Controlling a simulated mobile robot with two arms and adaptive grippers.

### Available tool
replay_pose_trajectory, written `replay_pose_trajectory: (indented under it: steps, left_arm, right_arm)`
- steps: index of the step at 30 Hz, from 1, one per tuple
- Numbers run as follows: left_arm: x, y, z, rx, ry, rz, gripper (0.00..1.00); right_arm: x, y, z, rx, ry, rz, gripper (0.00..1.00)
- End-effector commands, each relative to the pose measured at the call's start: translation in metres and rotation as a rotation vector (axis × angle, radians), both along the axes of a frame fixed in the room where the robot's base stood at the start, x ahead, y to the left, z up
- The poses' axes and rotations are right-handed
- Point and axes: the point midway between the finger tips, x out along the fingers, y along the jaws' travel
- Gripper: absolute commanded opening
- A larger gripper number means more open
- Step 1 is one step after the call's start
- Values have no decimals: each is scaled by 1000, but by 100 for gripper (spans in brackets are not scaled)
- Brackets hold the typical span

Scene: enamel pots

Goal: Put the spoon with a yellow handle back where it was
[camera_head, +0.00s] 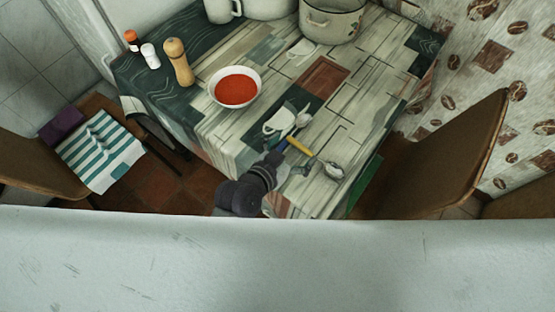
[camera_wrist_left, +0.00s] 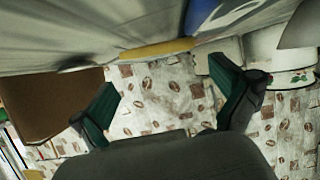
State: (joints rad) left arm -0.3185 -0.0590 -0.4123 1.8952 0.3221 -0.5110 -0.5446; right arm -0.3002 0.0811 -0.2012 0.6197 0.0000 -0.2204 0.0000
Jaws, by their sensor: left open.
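The spoon with a yellow handle (camera_head: 299,146) lies on the patterned table (camera_head: 230,150) near its front right corner. Its metal bowl (camera_head: 334,170) points to the lower right. In the left wrist view the yellow handle (camera_wrist_left: 155,49) shows above the gap between the fingers. My left gripper (camera_head: 287,161) is at the table's front edge, close beside the handle. Its green-padded fingers (camera_wrist_left: 165,100) stand wide apart with nothing between them. A spoon with a blue handle (camera_head: 283,144) lies just left of the yellow one. My right gripper is not in view.
A white bowl of red soup (camera_head: 235,87) stands left of the spoons. A pepper mill (camera_head: 178,62), small shakers (camera_head: 150,56) and a large pot (camera_head: 331,20) stand farther back. A chair (camera_head: 460,160) stands at the right. The table's right part is mostly clear.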

Motion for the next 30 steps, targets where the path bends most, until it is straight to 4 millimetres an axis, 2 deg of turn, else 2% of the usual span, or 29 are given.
replay_pose_trajectory:
  steps: [6, 12, 18, 30]
  left_arm:
    - [-39, 27, 19, 2, 1, -3, 100]
    - [-65, 46, 32, 1, 1, -2, 100]
    - [-75, 53, 38, 0, -1, -2, 100]
    - [-75, 53, 39, -1, -1, -1, 100]
  right_arm:
    - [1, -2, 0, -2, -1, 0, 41]
    - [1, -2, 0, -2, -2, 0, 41]
    - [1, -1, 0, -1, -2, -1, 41]
    - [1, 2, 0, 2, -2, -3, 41]
